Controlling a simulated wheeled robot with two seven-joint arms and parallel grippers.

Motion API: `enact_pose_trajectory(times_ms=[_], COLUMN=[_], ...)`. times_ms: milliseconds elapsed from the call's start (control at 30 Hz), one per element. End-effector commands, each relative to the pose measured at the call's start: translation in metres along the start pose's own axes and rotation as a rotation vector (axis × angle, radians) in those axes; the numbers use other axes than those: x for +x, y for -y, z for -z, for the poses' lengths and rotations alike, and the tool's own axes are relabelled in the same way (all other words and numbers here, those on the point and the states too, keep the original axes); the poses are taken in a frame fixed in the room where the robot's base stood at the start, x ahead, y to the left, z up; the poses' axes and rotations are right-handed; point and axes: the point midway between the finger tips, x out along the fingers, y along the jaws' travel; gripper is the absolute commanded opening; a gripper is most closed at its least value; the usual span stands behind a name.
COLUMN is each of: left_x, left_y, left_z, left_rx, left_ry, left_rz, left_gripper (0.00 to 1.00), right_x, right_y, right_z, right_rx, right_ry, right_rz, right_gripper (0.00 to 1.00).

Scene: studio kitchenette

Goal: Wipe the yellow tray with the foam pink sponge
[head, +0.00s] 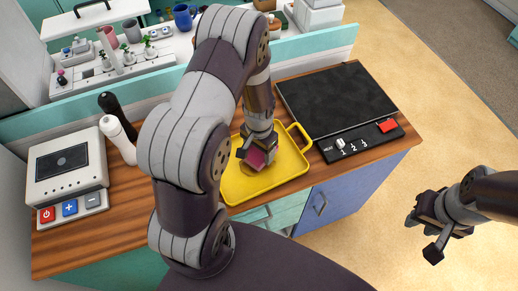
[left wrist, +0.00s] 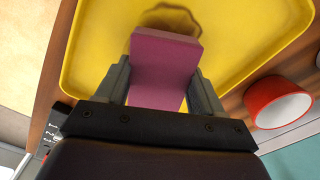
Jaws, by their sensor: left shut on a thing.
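The yellow tray (head: 282,171) lies on the wooden counter in the head view, with a raised rim and a handle at its far right corner. It fills much of the left wrist view (left wrist: 100,50). A brownish ring-shaped stain (left wrist: 172,17) shows on its floor, just past the sponge. The pink sponge (left wrist: 165,65) is a flat block between the fingers of my left gripper (left wrist: 163,88), which is shut on it. In the head view my left gripper (head: 258,158) is over the tray; whether the sponge touches the tray is unclear. My right gripper (head: 432,228) hangs over the floor, apart from the counter.
A black cooktop (head: 338,98) with a red switch lies right of the tray. A white device (head: 66,165) with buttons, a white bottle (head: 118,135) and a dark bottle stand left. A red-rimmed cup (left wrist: 278,102) shows beside the tray in the left wrist view.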

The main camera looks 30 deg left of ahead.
Motion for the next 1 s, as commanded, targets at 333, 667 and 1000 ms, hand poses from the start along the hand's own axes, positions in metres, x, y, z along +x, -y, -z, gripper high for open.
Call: enact_pose_trajectory(times_ms=[333,667,1000], left_x=[0.008,0.015,0.018], left_y=[0.0,0.0,0.0], left_z=[0.0,0.0,-0.001], left_rx=[0.0,0.0,0.0], left_ry=[0.0,0.0,0.0], left_rz=[0.0,0.0,0.0], left_gripper=[0.43,0.43,0.43], right_x=[0.006,0.01,0.012], right_y=[0.0,0.0,0.0], right_z=[-0.001,-0.001,-0.001], right_rx=[0.0,0.0,0.0], right_ry=[0.0,0.0,0.0], right_rz=[0.0,0.0,0.0], right_gripper=[0.34,0.34,0.34])
